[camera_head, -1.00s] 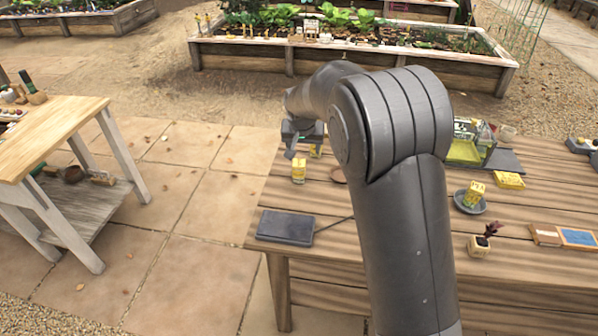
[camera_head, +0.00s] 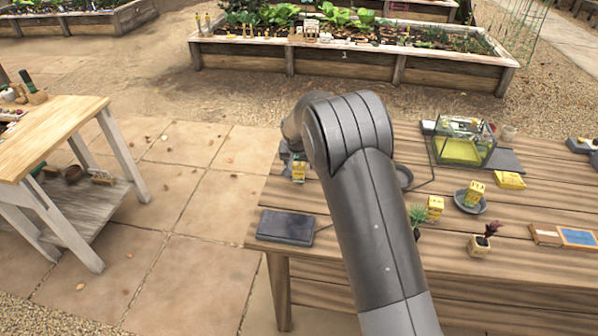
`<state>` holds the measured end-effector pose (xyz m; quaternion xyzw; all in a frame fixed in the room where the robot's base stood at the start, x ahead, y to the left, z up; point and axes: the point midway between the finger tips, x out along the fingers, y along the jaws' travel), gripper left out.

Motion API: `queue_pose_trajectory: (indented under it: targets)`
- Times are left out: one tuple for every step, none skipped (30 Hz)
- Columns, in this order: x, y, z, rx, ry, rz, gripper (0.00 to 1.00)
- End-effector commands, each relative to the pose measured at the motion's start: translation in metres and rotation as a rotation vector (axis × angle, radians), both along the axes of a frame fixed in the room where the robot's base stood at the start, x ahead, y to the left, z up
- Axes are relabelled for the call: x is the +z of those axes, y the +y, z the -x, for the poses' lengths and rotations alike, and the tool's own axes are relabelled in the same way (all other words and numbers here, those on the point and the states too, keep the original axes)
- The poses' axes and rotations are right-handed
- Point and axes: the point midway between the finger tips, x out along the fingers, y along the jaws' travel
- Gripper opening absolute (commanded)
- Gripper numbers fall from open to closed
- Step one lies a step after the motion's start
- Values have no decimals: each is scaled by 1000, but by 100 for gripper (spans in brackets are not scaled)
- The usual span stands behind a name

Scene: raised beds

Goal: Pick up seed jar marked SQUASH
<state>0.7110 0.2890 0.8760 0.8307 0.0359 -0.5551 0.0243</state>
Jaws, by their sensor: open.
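Several small jars with yellow labels stand on the wooden table. One yellow-labelled jar (camera_head: 299,174) is at the table's left end. A second yellow jar (camera_head: 435,208) stands right of my arm, and a third yellow jar (camera_head: 475,195) sits on a dark round dish. The labels are too small to read, so I cannot tell which is marked SQUASH. My gripper (camera_head: 297,164) is open, low at the left jar. My arm partly hides it, and I cannot tell whether its fingers are around the jar or behind it.
A dark flat box (camera_head: 285,228) lies at the table's front left. A glass case (camera_head: 463,145), a yellow packet (camera_head: 510,180), a spiky green plant (camera_head: 418,218) and a potted red plant (camera_head: 482,241) stand to the right. A workbench (camera_head: 60,125) is at far left.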

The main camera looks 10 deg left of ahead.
Motion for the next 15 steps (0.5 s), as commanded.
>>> queue_pose_trajectory:
  targets:
    - [-8,1,-3,0,2,0,63]
    - [-11,1,-4,1,2,1,63]
    - [-13,1,-5,0,1,0,63]
    - [-14,1,-6,0,1,0,63]
    - [-15,1,-6,0,0,0,63]
    - [-15,1,-6,0,0,0,63]
    - [-15,1,-6,0,0,-1,63]
    - [-15,1,-6,0,0,-1,63]
    - [-15,1,-6,0,0,-1,63]
    - [-15,1,-6,0,0,-1,63]
    - [-15,1,-6,0,0,-1,61]
    - [-15,1,-6,0,0,-1,58]
    - [-15,1,-6,0,0,-1,55]
    - [-15,1,-6,0,0,-1,53]
    - [-15,1,-6,0,0,-1,50]
